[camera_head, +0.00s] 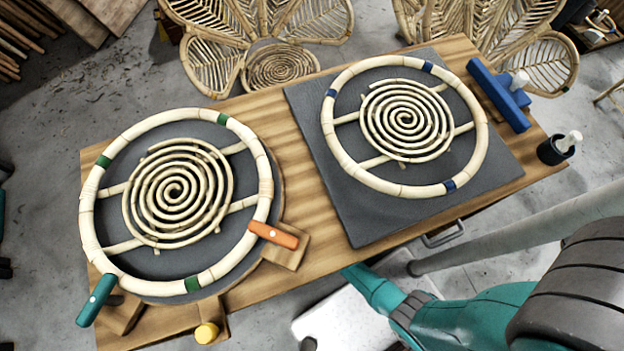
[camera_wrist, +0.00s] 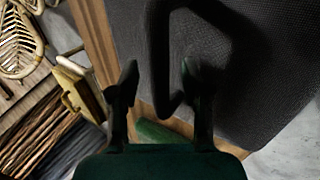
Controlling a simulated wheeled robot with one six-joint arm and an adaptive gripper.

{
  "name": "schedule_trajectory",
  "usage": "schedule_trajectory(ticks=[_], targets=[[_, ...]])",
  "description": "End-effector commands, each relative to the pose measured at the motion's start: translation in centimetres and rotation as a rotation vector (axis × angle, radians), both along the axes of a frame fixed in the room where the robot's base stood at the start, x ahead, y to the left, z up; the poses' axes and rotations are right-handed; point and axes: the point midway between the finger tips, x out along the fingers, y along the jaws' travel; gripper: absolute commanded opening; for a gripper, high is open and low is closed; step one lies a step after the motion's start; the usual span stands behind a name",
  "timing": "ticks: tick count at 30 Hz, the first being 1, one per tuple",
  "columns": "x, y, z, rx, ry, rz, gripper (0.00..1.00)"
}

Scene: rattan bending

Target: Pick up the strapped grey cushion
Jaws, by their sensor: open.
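The grey cushion (camera_wrist: 265,75) fills the upper right of the wrist view, its woven dark face close to the camera. A dark strap (camera_wrist: 158,45) stands out from it as a loop. My gripper (camera_wrist: 160,78) is open, and its two dark fingers point up toward the strap. In this view part of the strap lies between the fingertips; contact cannot be told. I cannot make out the strapped cushion or the gripper in the head view.
In the head view, a wooden table (camera_head: 300,155) bears two rattan rings (camera_head: 90,215) (camera_head: 470,105) with spiral centres, over a grey disc and a grey square mat (camera_head: 350,215). Orange clamp (camera_head: 273,235), teal clamp (camera_head: 97,300) and a blue tool (camera_head: 498,95) sit at the edges. Rattan chairs (camera_head: 280,65) stand behind.

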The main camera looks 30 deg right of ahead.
Motion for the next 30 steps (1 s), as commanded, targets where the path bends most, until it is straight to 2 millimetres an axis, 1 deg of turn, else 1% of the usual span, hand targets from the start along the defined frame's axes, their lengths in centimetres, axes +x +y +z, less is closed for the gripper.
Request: schedule_trajectory(ticks=[9,11,12,15,30], targets=[[0.1,-0.04,-0.24,0.0,0.001,0.0,0.47],[0.09,-0.04,-0.24,0.0,0.001,0.0,0.32],[0.09,-0.04,-0.24,0.0,0.001,0.0,0.22],[0.08,-0.04,-0.24,0.0,0.001,0.0,0.0],[0.1,-0.02,-0.14,0.0,0.0,0.0,0.0]])
